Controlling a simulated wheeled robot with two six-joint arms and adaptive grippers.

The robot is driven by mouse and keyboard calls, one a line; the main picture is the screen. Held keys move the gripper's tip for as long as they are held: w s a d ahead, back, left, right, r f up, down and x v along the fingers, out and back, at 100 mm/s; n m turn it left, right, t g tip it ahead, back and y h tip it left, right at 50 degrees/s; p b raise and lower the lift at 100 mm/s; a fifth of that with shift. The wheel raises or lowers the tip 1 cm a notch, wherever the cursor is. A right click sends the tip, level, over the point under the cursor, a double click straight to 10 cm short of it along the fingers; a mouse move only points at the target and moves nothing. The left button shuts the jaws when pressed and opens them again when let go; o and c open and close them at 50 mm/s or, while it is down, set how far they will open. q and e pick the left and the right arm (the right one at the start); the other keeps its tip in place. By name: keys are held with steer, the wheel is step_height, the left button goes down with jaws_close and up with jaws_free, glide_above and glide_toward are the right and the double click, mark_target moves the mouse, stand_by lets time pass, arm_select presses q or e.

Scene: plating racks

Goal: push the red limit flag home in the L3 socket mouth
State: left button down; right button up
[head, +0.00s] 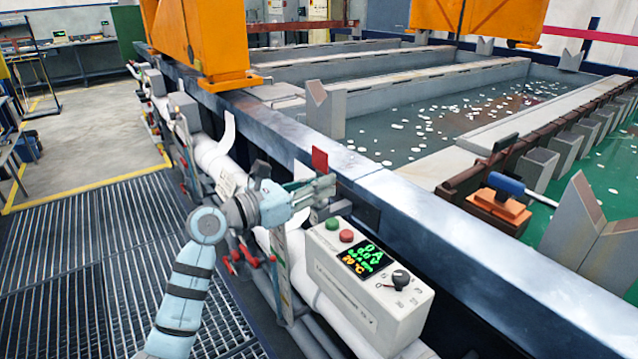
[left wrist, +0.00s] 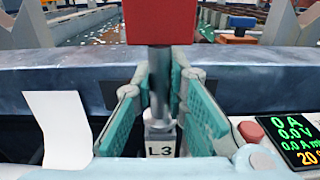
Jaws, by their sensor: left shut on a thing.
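The red limit flag (head: 319,159) stands upright at the tank's front rail, held by my left gripper (head: 325,184). In the left wrist view, its red plate (left wrist: 165,20) is at the top and its grey stem (left wrist: 158,75) runs down between the two green-padded fingers of the gripper (left wrist: 162,88), which are shut on it. Below the stem is the small grey L3 socket (left wrist: 160,130) with its white L3 label. The stem's lower end meets the socket top in this view; how deep it sits I cannot tell. My right gripper is not in view.
A control box (head: 368,270) with buttons and a lit display stands close to the right of the gripper. A white curled sheet (left wrist: 57,122) rises at left in the wrist view. The tank rail (head: 430,230) lies just behind.

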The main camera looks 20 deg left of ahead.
arm_select(q)
steer(key=shift+f, duration=0.4)
steer(key=c, duration=1.5)
jaws_free()
steer(key=shift+r, duration=0.1)
steer(key=shift+c, duration=0.2)
steer(key=v, duration=1.2)
